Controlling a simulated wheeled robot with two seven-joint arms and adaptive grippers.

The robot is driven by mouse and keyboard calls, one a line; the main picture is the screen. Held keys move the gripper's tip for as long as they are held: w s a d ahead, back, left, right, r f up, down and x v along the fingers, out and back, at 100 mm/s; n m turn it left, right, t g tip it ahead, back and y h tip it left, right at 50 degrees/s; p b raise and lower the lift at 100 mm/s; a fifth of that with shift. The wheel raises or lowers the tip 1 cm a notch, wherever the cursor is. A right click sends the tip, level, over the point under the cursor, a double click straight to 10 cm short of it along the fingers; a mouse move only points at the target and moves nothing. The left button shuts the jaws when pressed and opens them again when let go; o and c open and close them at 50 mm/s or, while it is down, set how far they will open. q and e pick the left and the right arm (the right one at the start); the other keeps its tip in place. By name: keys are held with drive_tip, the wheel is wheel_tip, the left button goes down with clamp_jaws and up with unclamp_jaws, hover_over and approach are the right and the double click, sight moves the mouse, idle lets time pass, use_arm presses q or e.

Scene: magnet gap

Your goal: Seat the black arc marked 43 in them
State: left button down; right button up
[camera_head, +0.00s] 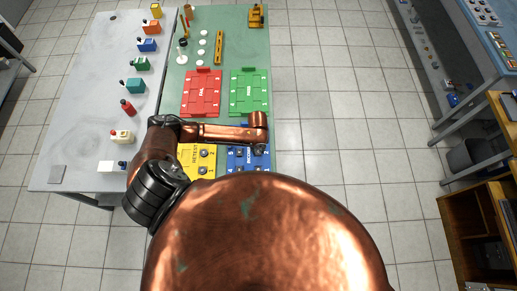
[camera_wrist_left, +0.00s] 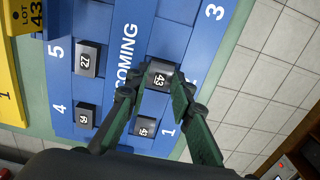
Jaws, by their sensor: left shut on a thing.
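The black arc marked 43 (camera_wrist_left: 160,76) is between the two green-and-black fingers of my left gripper (camera_wrist_left: 162,82) in the left wrist view. The fingers are shut on its sides. It is over the blue INCOMING tray (camera_wrist_left: 125,20); whether it touches the tray I cannot tell. Other black blocks sit on this tray: one marked 22 or 72 (camera_wrist_left: 88,60) by number 5, one (camera_wrist_left: 86,116) by number 4, one (camera_wrist_left: 145,127) by number 1. In the head view my left gripper (camera_head: 261,150) is small above the blue tray (camera_head: 236,164). My right gripper is not seen.
A LOT 43 tag (camera_wrist_left: 26,16) shows at top left. In the head view, a yellow RETEST tray (camera_head: 187,152), red FAIL tray (camera_head: 202,108) and green tray (camera_head: 250,108) lie around the blue one. Coloured items stand on the grey table (camera_head: 85,110) at left.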

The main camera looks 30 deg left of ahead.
use_arm(q)
drive_tip(key=shift+f, duration=0.15)
idle(0.4)
drive_tip(key=c, duration=1.6)
unclamp_jaws()
drive_tip(key=shift+c, duration=0.7)
drive_tip(key=c, duration=0.4)
